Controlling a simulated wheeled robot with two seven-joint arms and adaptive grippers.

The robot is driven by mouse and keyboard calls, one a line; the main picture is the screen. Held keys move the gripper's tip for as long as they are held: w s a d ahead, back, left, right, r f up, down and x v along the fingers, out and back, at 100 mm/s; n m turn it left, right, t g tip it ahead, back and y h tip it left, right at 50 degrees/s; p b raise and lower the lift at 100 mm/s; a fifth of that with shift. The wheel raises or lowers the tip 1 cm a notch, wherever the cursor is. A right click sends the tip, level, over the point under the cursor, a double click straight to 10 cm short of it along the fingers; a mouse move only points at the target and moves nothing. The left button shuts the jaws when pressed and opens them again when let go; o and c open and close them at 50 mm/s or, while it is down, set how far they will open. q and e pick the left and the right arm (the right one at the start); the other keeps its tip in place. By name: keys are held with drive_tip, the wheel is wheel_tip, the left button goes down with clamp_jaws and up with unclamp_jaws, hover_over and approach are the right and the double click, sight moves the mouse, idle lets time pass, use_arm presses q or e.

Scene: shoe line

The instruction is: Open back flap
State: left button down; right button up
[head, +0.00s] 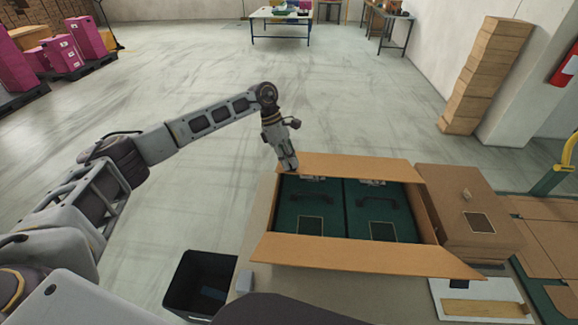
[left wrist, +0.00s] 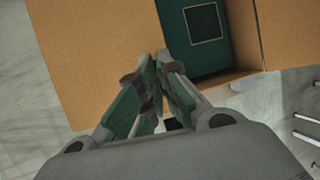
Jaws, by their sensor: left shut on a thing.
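An open cardboard box stands on the table in the head view. Its brown back flap (head: 350,166) runs along the far edge, and whether it stands up or leans outward is hard to tell. My left gripper (head: 288,163) is at the left end of this flap, pointing down. In the left wrist view, the gripper's fingertips (left wrist: 160,62) are closed together at the edge of a large cardboard panel (left wrist: 95,60), and the gripped edge is hidden between them. The front flap (head: 365,257) is folded outward toward me. My right gripper does not show.
Two dark green boxes (head: 315,224) lie side by side inside the carton. A closed brown box (head: 460,220) sits to its right, beside flat cardboard (head: 556,250). A black bin (head: 200,285) stands at the table's left.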

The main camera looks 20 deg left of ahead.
use_arm(q)
drive_tip(key=shift+w+a+r+b, duration=0.1)
drive_tip(key=shift+w+r, duration=0.3)
drive_tip(key=shift+r, duration=0.25)
drive_tip(key=shift+w+a+r+b, duration=0.15)
drive_tip(key=shift+w+r, duration=0.2)
drive_tip(key=shift+r, duration=0.25)
drive_tip(key=shift+w+r+b, duration=0.1)
drive_tip(key=shift+w+r, duration=0.3)
drive_tip(key=shift+r, duration=0.25)
drive_tip(key=shift+w+a+r, duration=0.2)
drive_tip(key=shift+w+r, duration=0.35)
